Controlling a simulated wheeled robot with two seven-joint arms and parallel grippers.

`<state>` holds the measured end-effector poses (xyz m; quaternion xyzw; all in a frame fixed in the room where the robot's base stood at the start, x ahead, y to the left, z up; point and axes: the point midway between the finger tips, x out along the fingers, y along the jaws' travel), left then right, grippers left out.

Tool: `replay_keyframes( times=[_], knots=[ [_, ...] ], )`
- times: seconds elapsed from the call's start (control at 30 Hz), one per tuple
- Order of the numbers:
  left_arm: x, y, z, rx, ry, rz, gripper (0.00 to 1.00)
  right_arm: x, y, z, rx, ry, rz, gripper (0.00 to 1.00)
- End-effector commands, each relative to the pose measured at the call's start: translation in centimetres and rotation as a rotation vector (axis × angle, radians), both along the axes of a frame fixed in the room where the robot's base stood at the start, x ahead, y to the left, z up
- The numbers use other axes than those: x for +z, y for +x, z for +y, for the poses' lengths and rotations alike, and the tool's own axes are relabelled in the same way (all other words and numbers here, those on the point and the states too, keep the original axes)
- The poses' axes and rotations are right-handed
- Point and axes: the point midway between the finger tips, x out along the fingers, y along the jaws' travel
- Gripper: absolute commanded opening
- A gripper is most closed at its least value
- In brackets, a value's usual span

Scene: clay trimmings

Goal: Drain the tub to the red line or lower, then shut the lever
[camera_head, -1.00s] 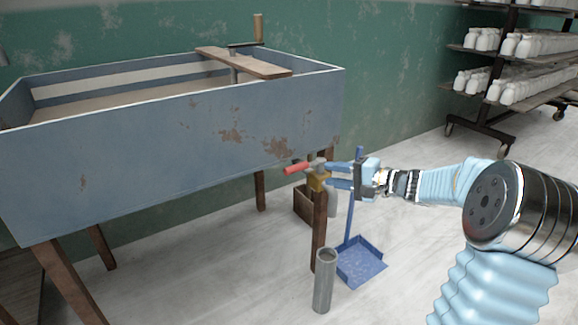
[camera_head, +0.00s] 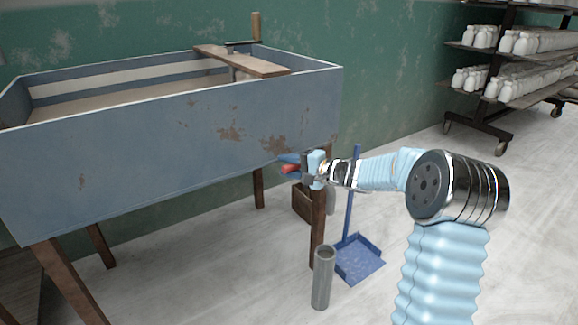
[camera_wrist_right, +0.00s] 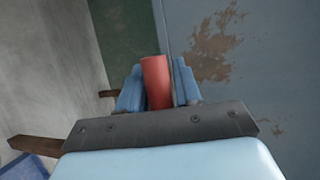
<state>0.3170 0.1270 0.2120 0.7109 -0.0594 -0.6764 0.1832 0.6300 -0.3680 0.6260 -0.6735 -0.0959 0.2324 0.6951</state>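The blue-grey tub (camera_head: 150,125) stands on wooden legs, its front worn with rust patches. Inside lies a flat beige-brown surface (camera_head: 130,84) below a pale band on the back wall; I see no red line. The red lever (camera_head: 290,169) is under the tub's right end, its valve hidden behind my gripper. My right gripper (camera_head: 287,164) is at the lever. In the right wrist view the red lever (camera_wrist_right: 157,85) stands between the two blue fingers, with a narrow gap at the right finger, so the gripper looks open around it. My left gripper is out of view.
A grey cylinder (camera_head: 322,278) stands on the floor below, near the tub's front right leg (camera_head: 318,230). A blue dustpan (camera_head: 358,262) with an upright handle is beside it. A plank (camera_head: 240,62) lies across the tub. A shelf rack (camera_head: 510,70) holds white bottles.

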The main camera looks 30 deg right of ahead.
Motion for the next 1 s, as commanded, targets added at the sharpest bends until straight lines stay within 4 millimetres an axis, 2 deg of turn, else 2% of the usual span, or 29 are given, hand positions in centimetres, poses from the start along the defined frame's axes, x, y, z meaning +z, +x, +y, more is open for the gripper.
replay_keyframes(
  times=[0.1,0.3,0.33,0.77,1.0],
  knots=[
    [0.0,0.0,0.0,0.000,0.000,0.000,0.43,0.0,0.0,0.0,0.000,0.000,0.000,0.32],
    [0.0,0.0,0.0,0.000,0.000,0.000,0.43,0.0,0.0,0.0,0.000,0.000,0.001,0.01],
    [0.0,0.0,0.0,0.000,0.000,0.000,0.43,0.0,0.0,0.0,0.000,0.000,0.001,0.00],
    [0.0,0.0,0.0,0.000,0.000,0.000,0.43,-0.1,-0.3,-0.1,0.029,0.000,0.001,0.00],
    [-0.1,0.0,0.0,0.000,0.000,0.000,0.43,-0.2,-1.6,-0.1,0.150,0.000,0.003,0.00]
  ],
)
